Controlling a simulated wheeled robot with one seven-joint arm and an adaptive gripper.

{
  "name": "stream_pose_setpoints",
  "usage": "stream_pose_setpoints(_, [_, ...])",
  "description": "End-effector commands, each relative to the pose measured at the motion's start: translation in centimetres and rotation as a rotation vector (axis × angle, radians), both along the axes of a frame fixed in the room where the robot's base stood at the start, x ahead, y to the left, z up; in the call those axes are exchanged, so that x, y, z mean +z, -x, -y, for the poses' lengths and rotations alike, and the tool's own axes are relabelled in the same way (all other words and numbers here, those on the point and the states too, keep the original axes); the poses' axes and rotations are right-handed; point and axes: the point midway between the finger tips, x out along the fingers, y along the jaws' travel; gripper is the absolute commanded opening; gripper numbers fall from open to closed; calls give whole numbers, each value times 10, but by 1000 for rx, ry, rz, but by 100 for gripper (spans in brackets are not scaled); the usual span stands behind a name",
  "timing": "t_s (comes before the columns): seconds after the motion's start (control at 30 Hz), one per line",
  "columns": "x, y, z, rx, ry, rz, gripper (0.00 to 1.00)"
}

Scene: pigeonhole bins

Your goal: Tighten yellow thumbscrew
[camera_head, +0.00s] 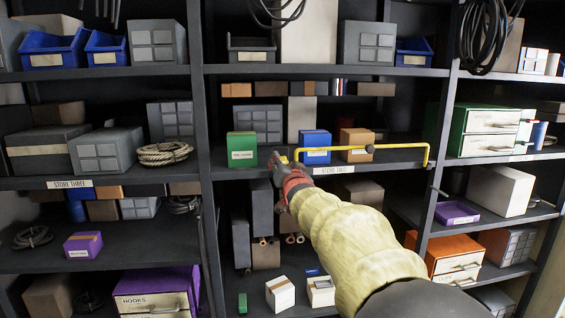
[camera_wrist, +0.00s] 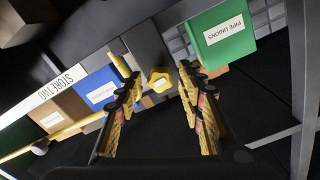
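The yellow thumbscrew (camera_wrist: 160,80) shows in the wrist view as a lobed knob at the end of a grey block (camera_wrist: 147,42). My gripper (camera_wrist: 160,88) is open, with one finger on each side of the thumbscrew in that view. A dark gap shows between the knob and each finger; I cannot tell how far ahead of the tips it is. In the head view my gripper (camera_head: 281,172) is at the front edge of the STORE TWO shelf. The thumbscrew is mostly hidden there. A yellow bar (camera_head: 400,146) runs along that shelf front.
Dark uprights (camera_head: 204,140) divide the bays. Small boxes (camera_head: 280,293) stand on the lower shelf, left of my arm.

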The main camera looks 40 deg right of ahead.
Motion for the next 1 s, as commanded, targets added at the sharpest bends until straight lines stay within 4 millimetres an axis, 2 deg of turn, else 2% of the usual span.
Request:
stream_pose_setpoints(0.17, [1,3,-1,0,2,1,38])
stream_pose_setpoints(0.7, [0,48,-29,-1,2,1,38])
stream_pose_setpoints(1.0, [0,51,-31,0,1,-1,38])
